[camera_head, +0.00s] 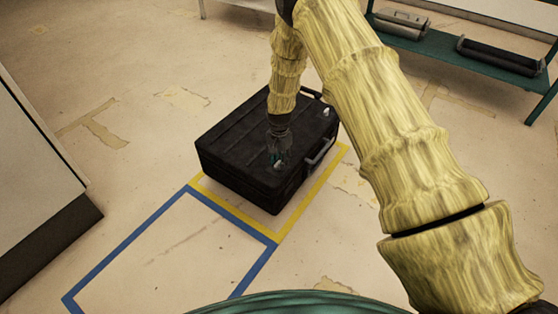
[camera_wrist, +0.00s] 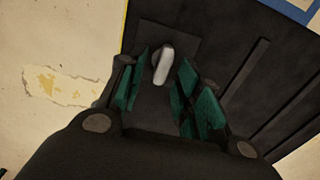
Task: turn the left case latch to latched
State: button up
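A closed black case (camera_head: 235,145) lies flat on the floor, with its carry handle (camera_head: 320,153) on its right side. A small pale metal latch lever (camera_head: 277,164) is on the lid near the front corner; it also shows in the wrist view (camera_wrist: 162,66). A second pale latch (camera_head: 326,113) is beyond the handle. My gripper (camera_head: 279,152) points down over the nearer latch. In the wrist view its green-padded fingers are apart, one on each side of the lever, with gaps visible. I cannot tell from the lever whether it is latched.
Yellow tape (camera_head: 342,156) borders the case, and a blue tape outline (camera_head: 130,243) adjoins it at the front left. A white cabinet (camera_head: 30,160) is at the left. The floor between is clear.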

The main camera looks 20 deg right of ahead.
grip_shut()
jog(key=shift+r+n+p, duration=0.15)
jog(key=shift+n+p, duration=0.25)
jog(key=shift+p, duration=0.15)
jog(key=shift+n+p, duration=0.6)
jog(key=shift+p, duration=0.2)
jog(key=n+p, duration=0.3)
jog(key=n, duration=0.1)
jog(key=shift+w+a+p, duration=0.15)
jog(key=shift+a+p, duration=0.05)
jog(key=shift+p, duration=0.15)
jog(key=n+p, duration=0.1)
jog(key=n, duration=0.1)
jog(key=n+p, duration=0.1)
jog(key=n, duration=0.2)
jog(key=shift+a+n+p, duration=0.3)
jog(key=shift+p, duration=0.1)
jog(key=n, duration=0.2)
jog(key=n+p, duration=0.1)
jog(key=n, duration=0.3)
jog(key=shift+a+p, duration=0.25)
jog(key=shift+p, duration=0.1)
jog(key=shift+f+n, duration=0.2)
jog(key=shift+n, duration=0.1)
